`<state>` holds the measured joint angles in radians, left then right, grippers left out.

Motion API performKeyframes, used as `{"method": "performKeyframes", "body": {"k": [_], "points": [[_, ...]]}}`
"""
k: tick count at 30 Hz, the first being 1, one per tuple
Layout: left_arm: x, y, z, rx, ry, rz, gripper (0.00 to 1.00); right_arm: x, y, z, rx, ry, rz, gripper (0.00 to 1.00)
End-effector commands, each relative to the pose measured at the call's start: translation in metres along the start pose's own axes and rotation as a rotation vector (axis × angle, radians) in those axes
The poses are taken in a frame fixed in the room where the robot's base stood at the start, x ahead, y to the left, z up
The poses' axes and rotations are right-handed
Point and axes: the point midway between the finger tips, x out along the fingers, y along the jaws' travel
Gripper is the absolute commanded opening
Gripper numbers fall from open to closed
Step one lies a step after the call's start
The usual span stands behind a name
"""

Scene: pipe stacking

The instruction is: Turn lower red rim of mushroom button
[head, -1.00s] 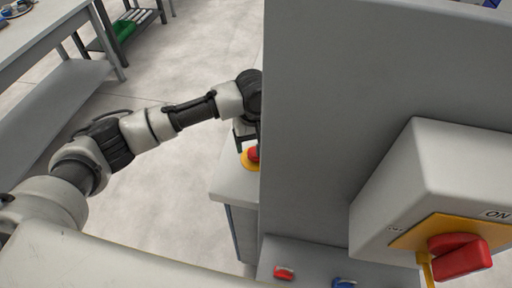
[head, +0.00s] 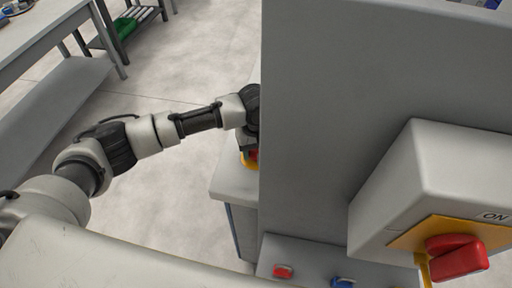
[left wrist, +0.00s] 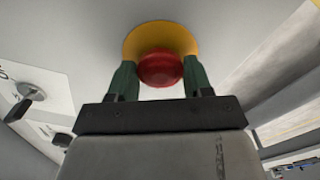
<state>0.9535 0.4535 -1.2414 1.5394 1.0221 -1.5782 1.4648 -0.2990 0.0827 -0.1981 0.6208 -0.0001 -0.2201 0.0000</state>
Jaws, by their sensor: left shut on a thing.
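The mushroom button has a red head on a yellow disc. In the left wrist view the red head (left wrist: 160,68) sits between the two green fingertips of my left gripper (left wrist: 161,82), with the yellow disc (left wrist: 160,36) behind it. My left gripper is shut on the red button, one finger at each side. In the head view my left gripper (head: 250,146) is over the button, and only bits of red and yellow (head: 250,160) show at the edge of the grey panel. My right gripper is not in view.
A tall grey panel (head: 320,120) stands just right of my left gripper. A switch box (head: 420,180) with a red handle (head: 458,258) sticks out at right. A red button (head: 283,271) and a blue one (head: 343,282) lie below. A workbench (head: 60,45) stands at upper left.

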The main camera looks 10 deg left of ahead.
Motion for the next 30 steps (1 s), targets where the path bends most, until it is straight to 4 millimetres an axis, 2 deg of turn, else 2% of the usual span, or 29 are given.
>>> {"method": "performKeyframes", "body": {"k": [5, 10, 21, 30], "points": [[-0.002, 0.000, 0.000, 0.017, -0.001, -0.001, 0.27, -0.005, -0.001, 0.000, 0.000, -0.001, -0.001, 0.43], [-0.004, 0.000, 0.000, 0.082, -0.003, -0.001, 0.27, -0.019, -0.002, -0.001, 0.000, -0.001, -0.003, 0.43], [-0.005, 0.000, 0.001, 0.346, -0.005, -0.001, 0.27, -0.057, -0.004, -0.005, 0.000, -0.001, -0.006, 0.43], [-0.002, -0.001, 0.000, 0.518, -0.003, -0.001, 0.27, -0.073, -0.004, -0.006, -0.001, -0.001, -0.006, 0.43]]}}
